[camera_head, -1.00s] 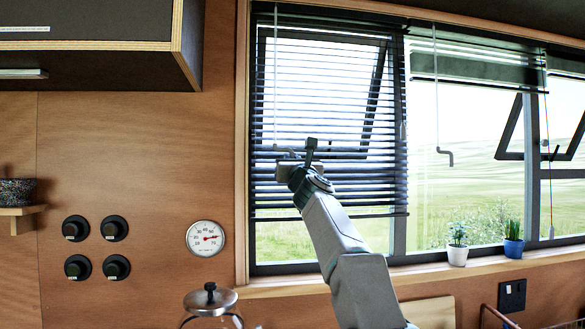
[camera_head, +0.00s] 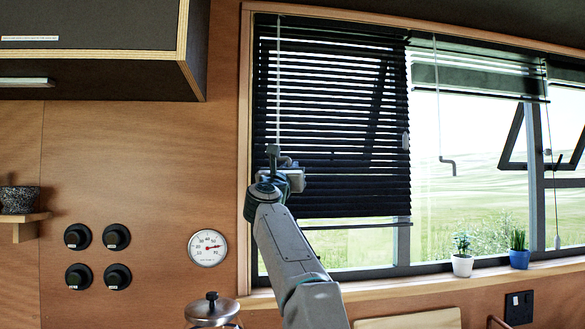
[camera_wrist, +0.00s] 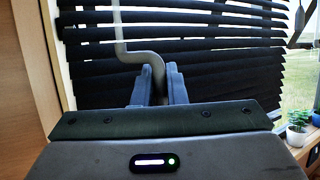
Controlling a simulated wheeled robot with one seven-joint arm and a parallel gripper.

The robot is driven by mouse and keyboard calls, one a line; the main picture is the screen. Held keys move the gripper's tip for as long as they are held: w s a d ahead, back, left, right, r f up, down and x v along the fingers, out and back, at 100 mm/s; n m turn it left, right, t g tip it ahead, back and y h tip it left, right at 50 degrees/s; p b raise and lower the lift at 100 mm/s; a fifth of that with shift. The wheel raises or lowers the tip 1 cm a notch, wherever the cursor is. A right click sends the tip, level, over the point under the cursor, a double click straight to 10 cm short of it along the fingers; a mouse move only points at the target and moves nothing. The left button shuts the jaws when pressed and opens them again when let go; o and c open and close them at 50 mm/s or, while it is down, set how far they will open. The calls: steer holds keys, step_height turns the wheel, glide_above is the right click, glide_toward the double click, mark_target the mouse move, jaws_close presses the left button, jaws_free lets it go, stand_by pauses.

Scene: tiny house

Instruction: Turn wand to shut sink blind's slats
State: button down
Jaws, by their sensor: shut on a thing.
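The sink blind (camera_head: 340,120) hangs over the left window, its dark slats steeply tilted with thin bright gaps between them. Its pale wand (camera_head: 279,80) hangs near the blind's left edge. In the wrist view, the wand (camera_wrist: 118,25) runs down into a grey crank handle (camera_wrist: 145,55). My gripper (camera_wrist: 160,88) is shut on the crank's lower end, with a finger on each side of it. In the head view, my gripper (camera_head: 280,165) is in front of the blind's left part and hides the crank there.
A second wand with a crank (camera_head: 447,160) hangs at the middle window, beside a raised blind (camera_head: 470,75). Potted plants (camera_head: 462,255) stand on the sill. An upper cabinet (camera_head: 100,50) juts out at the upper left. A lidded glass pot (camera_head: 212,310) is below.

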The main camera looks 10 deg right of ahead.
steer(key=shift+s+a+r+m+g+h+p, duration=0.1)
steer(key=shift+a+m+g+h+p, duration=0.2)
steer(key=shift+m+g+h+p, duration=0.65)
steer(key=shift+s+a+r+m+g+h+p, duration=0.15)
steer(key=shift+a+m+g+h+p, duration=0.25)
steer(key=shift+g+h+p, duration=0.6)
steer(key=shift+s+a+f+m+g+h+p, duration=0.15)
steer(key=shift+m+g+h+p, duration=0.45)
steer(key=shift+h, duration=0.75)
steer(key=shift+m, duration=0.25)
steer(key=c, duration=1.8)
jaws_free()
steer(key=shift+o, duration=0.2)
steer(key=shift+a, duration=0.1)
